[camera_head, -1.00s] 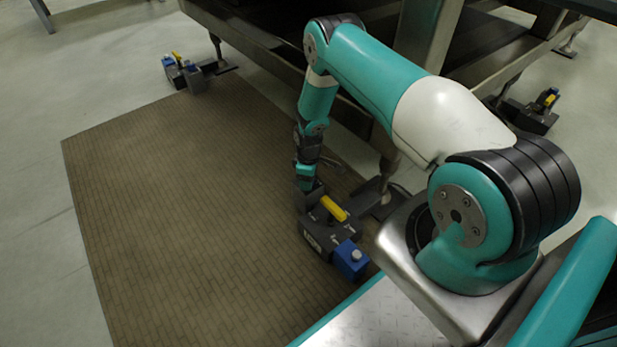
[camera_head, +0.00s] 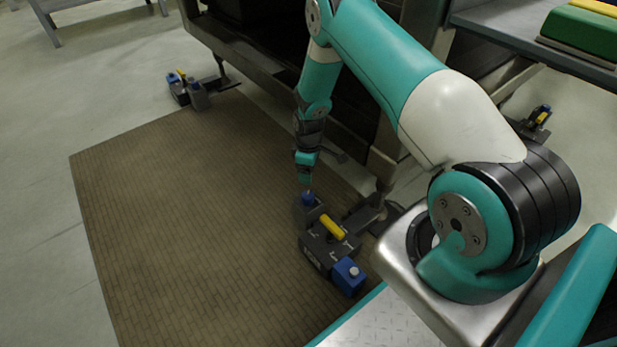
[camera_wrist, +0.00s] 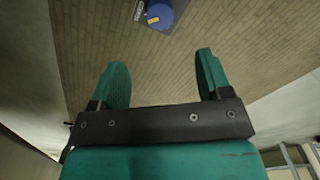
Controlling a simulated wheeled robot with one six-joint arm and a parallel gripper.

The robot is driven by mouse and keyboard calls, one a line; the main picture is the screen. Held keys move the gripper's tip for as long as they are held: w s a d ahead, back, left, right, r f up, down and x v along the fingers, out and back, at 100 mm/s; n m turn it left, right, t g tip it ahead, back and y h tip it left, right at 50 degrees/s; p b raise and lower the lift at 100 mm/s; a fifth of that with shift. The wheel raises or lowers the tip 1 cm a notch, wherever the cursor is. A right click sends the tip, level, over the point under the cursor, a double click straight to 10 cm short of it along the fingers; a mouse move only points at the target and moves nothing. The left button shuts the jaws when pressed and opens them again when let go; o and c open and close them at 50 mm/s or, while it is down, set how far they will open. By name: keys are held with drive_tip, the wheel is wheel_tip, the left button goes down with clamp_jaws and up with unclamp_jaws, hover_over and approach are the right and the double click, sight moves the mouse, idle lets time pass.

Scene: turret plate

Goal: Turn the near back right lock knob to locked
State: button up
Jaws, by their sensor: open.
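The near lock unit (camera_head: 318,247) is a dark grey block standing on the brown mat, with a yellow handle (camera_head: 332,226) on top and a blue box (camera_head: 347,278) with a white button at its front. A blue round knob (camera_head: 307,199) sits at the unit's back end, just below my gripper (camera_head: 305,184). In the wrist view the blue knob (camera_wrist: 160,13) with a yellow mark shows at the top edge, partly cut off, beyond the fingertips. My gripper (camera_wrist: 162,65) is open and empty, apart from the knob. The exact angle of the knob is hard to tell.
A heavy dark metal frame (camera_head: 262,65) stands behind the unit, with a foot and leg close to its right side. Similar lock units stand at the far left (camera_head: 190,90) and far right (camera_head: 537,120). The brown mat (camera_head: 180,200) is clear on the left.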

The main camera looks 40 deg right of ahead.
wheel_tip(320, 180, up, 4)
drive_tip(key=shift+r+p, duration=0.1)
drive_tip(key=shift+p, duration=0.4)
drive_tip(key=s+a+r+y, duration=0.1)
drive_tip(key=a+r, duration=0.4)
drive_tip(key=r, duration=0.3)
drive_tip(key=s+a+r, duration=0.1)
drive_tip(key=a+r, duration=0.4)
drive_tip(key=r, duration=0.3)
drive_tip(key=s+a+r+y, duration=0.15)
drive_tip(key=a+r, duration=0.25)
drive_tip(key=r, duration=0.4)
drive_tip(key=s+a+r+y, duration=0.1)
drive_tip(key=s+a+r, duration=0.2)
drive_tip(key=s+r, duration=0.35)
drive_tip(key=s+a+r, duration=0.4)
drive_tip(key=s, duration=0.6)
drive_tip(key=s+a+r+y, duration=0.1)
drive_tip(key=s+a+r, duration=0.2)
drive_tip(key=s+r, duration=0.35)
wheel_tip(320, 180, up, 37)
drive_tip(key=s+p, duration=0.1)
drive_tip(key=p, duration=3.8)
drive_tip(key=shift+s+a+f+m, duration=0.15)
drive_tip(key=shift+s+f+m, duration=0.1)
drive_tip(key=shift+m, duration=0.15)
